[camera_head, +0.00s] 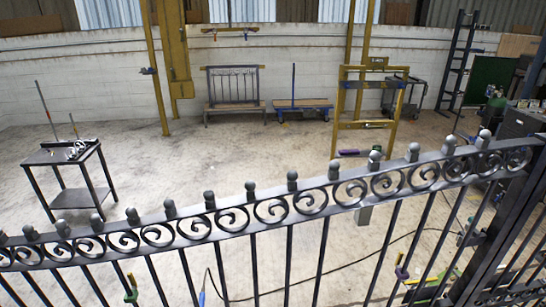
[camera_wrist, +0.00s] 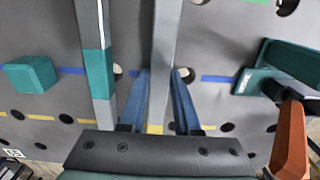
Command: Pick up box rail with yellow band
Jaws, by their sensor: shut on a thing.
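In the wrist view, a long grey box rail (camera_wrist: 166,45) runs from the top edge down between the two blue fingers of my gripper (camera_wrist: 160,74). A yellow patch (camera_wrist: 155,129) shows at the rail's lower visible end, close to my gripper's dark body. My gripper is shut on this rail, one finger on each side. The rail's lower end is hidden behind the gripper body. A second grey rail with a teal band (camera_wrist: 98,72) lies to the left, apart from the fingers. Neither my gripper nor the held rail can be made out in the head view.
Beneath is a grey perforated table top (camera_wrist: 225,45) with blue and yellow stripes. A teal block (camera_wrist: 31,75) is at left; a teal clamp-like piece (camera_wrist: 262,75) and an orange part (camera_wrist: 290,142) are at right. A scroll gate (camera_head: 270,211) crosses the head view's foreground.

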